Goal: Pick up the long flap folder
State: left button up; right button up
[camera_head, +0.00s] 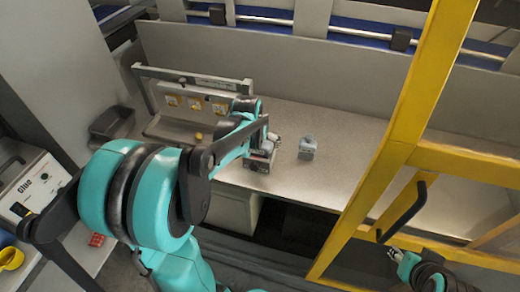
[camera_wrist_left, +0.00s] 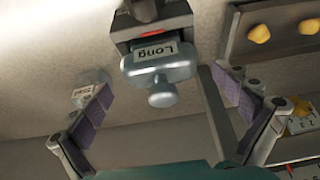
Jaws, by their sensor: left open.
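The long flap folder (camera_wrist_left: 160,62) is a grey-blue part with a round knob and a label reading "Long"; in the left wrist view it sits in a dark holder at top centre. In the head view the holder (camera_head: 258,162) stands on the table, partly hidden by my left arm. My left gripper (camera_wrist_left: 168,88) is open, its purple-padded fingers spread on either side of the folder, not touching it. It also shows in the head view (camera_head: 264,140). My right gripper (camera_head: 395,255) is at the lower right, away from the folder; its jaws are too small to read.
A second grey labelled part (camera_head: 307,147) stands to the right on the table (camera_head: 340,130). A metal rack (camera_head: 190,78) with yellow pieces stands behind at left. A yellow frame (camera_head: 395,150) with a black handle (camera_head: 402,212) rises at right. A glue unit (camera_head: 38,185) is at left.

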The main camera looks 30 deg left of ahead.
pick_arm(q)
jog(key=x, duration=0.3)
jog(key=shift+f+b, duration=0.15)
jog(key=shift+b, duration=0.25)
jog(key=c, duration=1.5)
